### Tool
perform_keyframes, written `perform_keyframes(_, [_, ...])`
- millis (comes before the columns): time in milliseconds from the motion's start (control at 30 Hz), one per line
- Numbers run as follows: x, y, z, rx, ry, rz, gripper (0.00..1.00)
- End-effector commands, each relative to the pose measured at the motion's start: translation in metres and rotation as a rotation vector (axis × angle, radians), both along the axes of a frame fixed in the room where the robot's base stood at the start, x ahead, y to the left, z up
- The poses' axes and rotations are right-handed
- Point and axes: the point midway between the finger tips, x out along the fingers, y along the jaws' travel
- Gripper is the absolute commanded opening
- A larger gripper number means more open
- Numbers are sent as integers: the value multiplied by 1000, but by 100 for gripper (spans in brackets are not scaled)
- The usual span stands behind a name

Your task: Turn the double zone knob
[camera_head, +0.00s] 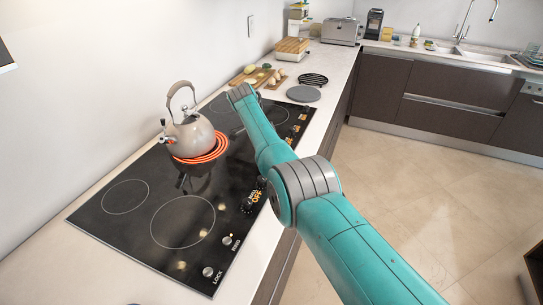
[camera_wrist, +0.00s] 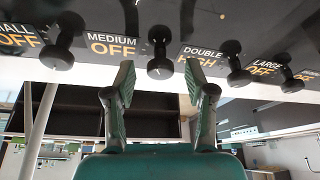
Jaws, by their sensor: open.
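In the wrist view, the label reading DOUBLE HIGH (camera_wrist: 203,57) lies between two black knobs. The knob (camera_wrist: 160,52) directly left of that label lines up with the gap between my fingers; it looks like the double zone knob. My gripper (camera_wrist: 158,75) is open and empty, with one finger on each side of this knob in the picture. I cannot tell whether the fingertips reach around it, and no contact shows. In the head view my arm hides the gripper and part of the knob row on the black cooktop (camera_head: 130,235).
Other knobs stand close by: one (camera_wrist: 64,42) left of the MEDIUM OFF label and one (camera_wrist: 237,62) near the LARGE OFF label. A kettle (camera_head: 193,138) stands on a glowing red burner (camera_head: 215,150). The floor (camera_head: 420,190) right of the counter is clear.

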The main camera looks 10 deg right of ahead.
Motion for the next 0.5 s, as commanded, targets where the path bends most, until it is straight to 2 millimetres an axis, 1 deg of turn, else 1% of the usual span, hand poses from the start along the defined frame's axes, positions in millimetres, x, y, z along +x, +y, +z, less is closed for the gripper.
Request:
perform_keyframes(167, [1,0,11,0,-2,0,55])
perform_keyframes(267, [1,0,26,0,-3,0,55])
perform_keyframes(500, [1,0,70,0,-3,0,55])
